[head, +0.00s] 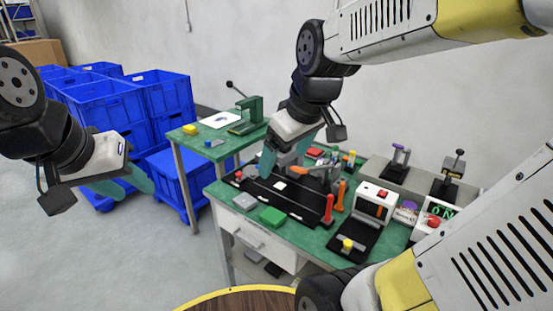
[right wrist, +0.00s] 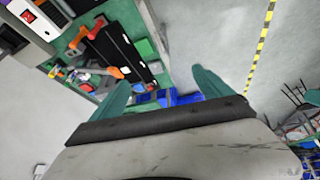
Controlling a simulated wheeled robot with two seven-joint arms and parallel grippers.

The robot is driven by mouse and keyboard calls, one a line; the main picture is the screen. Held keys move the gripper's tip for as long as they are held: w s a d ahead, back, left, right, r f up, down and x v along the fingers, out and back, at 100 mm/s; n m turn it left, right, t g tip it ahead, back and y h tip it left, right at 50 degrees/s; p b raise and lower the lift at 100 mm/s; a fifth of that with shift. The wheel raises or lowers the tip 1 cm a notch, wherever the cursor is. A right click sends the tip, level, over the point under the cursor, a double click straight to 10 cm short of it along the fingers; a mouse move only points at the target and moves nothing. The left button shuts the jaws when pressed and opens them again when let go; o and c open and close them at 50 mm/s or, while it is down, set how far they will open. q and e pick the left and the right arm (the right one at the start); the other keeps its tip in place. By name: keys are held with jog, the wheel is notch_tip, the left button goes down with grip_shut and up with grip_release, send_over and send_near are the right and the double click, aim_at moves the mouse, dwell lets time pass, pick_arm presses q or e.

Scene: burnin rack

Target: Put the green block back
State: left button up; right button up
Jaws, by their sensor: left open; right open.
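The green block (head: 272,216) lies flat on the green worktable (head: 318,237), by its front edge and beside the black mat (head: 262,195). A green patch beside the black mat in the right wrist view (right wrist: 146,49) appears to be the same block. My right gripper (head: 287,153) is open and empty, above the far left part of the table, behind the block and apart from it. Its spread fingers also show in the right wrist view (right wrist: 160,82). My left gripper (head: 122,184) is open and empty, over the floor left of the tables.
A grey block (head: 245,201) lies left of the green block. Red-orange-handled tools (head: 329,208) and a white device with a red button (head: 373,204) stand to the right. A smaller side table (head: 204,134) and stacked blue crates (head: 105,102) are at the left.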

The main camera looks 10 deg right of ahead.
jog(key=s+m, duration=0.1)
jog(key=s, duration=0.1)
jog(key=s+m+t, duration=0.1)
jog(key=m, duration=0.1)
jog(key=s+r+m, duration=0.1)
jog(key=s+m, duration=0.1)
jog(key=shift+s+a+y, duration=0.3)
jog(key=shift+a+y, duration=0.1)
dwell(0.7)
